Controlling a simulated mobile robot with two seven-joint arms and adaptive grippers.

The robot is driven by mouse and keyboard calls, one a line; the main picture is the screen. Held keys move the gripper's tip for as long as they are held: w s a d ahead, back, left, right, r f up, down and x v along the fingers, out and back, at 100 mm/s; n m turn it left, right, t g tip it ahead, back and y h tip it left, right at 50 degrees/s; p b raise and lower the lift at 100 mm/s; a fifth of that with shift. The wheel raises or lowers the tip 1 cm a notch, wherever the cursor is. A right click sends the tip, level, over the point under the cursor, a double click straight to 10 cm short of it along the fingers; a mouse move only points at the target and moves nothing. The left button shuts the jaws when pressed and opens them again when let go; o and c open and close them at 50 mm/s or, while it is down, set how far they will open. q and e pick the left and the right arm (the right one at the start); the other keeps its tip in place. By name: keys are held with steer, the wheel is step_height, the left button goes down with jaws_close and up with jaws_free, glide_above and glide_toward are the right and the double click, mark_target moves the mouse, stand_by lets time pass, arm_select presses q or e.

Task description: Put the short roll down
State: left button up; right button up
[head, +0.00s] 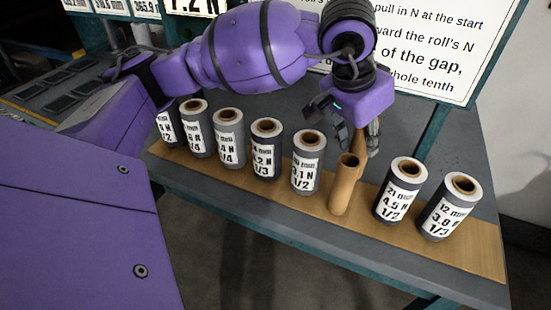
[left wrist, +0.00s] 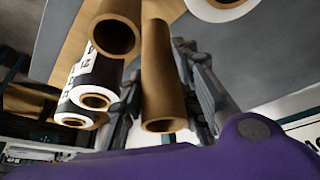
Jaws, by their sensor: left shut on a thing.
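My left gripper (head: 366,138) points down behind the row of rolls and is shut on a bare brown tube (head: 359,140). In the left wrist view this held tube (left wrist: 162,80) lies between the two grey fingers, its open end facing the camera. In the head view its lower part is hidden, so I cannot tell whether it touches anything. A second bare brown tube (head: 342,190) stands in the gap in the row, just in front of the gripper; it also shows in the left wrist view (left wrist: 113,38). My right gripper is not in view.
Several grey rolls with white labels, such as one marked 1/2 (head: 305,165), stand left of the gap. Two more, marked 4.5 N (head: 398,192) and 3.8 N (head: 447,208), stand right of it. A brown board (head: 270,190) lies under the row. A sign (head: 440,55) stands behind.

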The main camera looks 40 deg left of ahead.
arm_select(q)
steer(key=shift+s+f, duration=0.15)
steer(key=shift+f, duration=0.7)
step_height(320, 180, down, 4)
steer(key=shift+r, duration=0.15)
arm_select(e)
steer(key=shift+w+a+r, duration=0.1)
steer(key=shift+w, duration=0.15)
arm_select(q)
steer(key=o, duration=0.8)
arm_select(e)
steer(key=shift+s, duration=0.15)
